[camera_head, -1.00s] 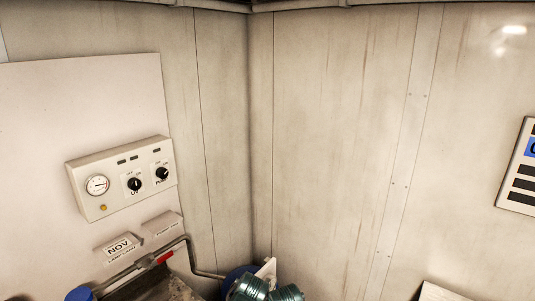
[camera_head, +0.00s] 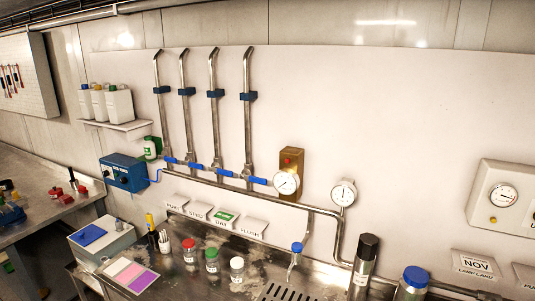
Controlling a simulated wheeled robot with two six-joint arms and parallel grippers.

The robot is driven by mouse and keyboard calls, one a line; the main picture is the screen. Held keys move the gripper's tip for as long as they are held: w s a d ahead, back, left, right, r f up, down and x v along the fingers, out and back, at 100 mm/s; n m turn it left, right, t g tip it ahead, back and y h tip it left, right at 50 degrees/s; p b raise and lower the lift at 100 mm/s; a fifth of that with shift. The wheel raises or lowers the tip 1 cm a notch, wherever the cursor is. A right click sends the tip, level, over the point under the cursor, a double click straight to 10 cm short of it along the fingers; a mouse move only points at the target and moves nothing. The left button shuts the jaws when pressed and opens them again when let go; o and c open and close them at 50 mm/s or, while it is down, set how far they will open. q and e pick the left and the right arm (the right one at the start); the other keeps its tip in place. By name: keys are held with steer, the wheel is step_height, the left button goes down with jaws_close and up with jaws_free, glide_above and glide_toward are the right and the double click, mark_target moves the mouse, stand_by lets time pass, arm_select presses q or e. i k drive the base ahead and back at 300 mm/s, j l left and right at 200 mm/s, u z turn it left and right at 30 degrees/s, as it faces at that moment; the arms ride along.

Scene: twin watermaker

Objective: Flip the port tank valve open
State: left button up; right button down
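Several steel pipes run down the back wall to a horizontal manifold pipe, each with a blue lever valve near its foot. The leftmost blue valve lever (camera_head: 171,160) sits above the leftmost label plate (camera_head: 174,205), which seems to read PORT. Its lever lies roughly sideways, pointing right. The other blue levers, second (camera_head: 196,166), third (camera_head: 223,173) and rightmost (camera_head: 257,180), also lie roughly sideways. The other plates seem to read STBD (camera_head: 198,211), DAY (camera_head: 226,217) and FLUSH (camera_head: 251,227). Neither of my grippers is in view.
A blue control box (camera_head: 123,173) is left of the valves, below a shelf (camera_head: 118,126) with bottles. Gauges (camera_head: 286,182) are to the right. The steel counter below holds capped jars (camera_head: 212,260), a dark cylinder (camera_head: 363,265) and a grey device (camera_head: 100,244).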

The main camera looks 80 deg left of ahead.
mark_target(166, 158)
steer(key=u, duration=3.15)
steer(key=i+j, duration=0.45)
steer(key=i, duration=0.2)
